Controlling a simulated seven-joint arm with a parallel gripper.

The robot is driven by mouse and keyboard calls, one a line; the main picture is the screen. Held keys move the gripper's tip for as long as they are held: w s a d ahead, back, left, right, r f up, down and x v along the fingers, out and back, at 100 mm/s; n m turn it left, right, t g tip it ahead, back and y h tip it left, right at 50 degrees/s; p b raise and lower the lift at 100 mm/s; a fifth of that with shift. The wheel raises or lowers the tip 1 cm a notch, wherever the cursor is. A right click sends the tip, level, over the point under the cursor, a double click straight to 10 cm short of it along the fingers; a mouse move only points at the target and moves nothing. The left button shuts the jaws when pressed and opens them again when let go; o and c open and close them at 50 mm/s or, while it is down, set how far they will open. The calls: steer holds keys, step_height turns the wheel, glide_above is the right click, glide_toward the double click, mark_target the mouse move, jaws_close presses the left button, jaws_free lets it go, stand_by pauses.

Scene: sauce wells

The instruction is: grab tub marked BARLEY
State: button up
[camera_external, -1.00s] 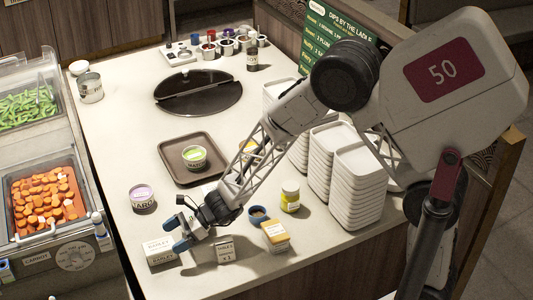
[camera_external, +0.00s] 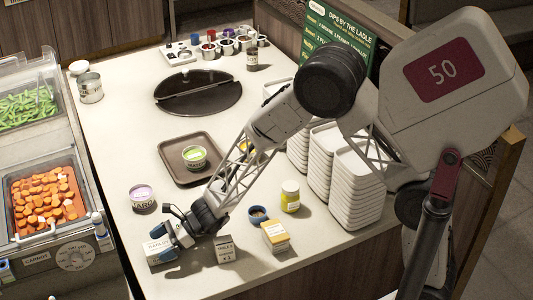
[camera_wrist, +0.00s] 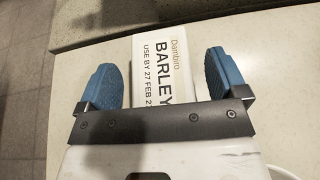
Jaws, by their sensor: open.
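The white box-shaped tub marked BARLEY (camera_wrist: 150,68) lies between the two blue fingers of my gripper (camera_wrist: 162,78) in the wrist view. Its label also reads "USE BY 27 FEB". The jaws are open, with a gap on each side of the tub, wider on the right. In the external view the tub (camera_external: 156,245) stands near the front left of the counter. My gripper (camera_external: 170,242) is over it there and hides part of it.
A small white box (camera_external: 225,249) stands just right of my gripper, and a yellow-topped box (camera_external: 275,236) beyond it. A lilac-topped tub (camera_external: 142,198) stands behind. The counter's front edge is close. A brown tray (camera_external: 178,173) lies farther back.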

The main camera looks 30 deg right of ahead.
mark_target(161, 244)
steer(key=shift+c, duration=0.3)
steer(key=c, duration=1.1)
steer(key=shift+r, duration=0.15)
steer(key=shift+r, duration=4.9)
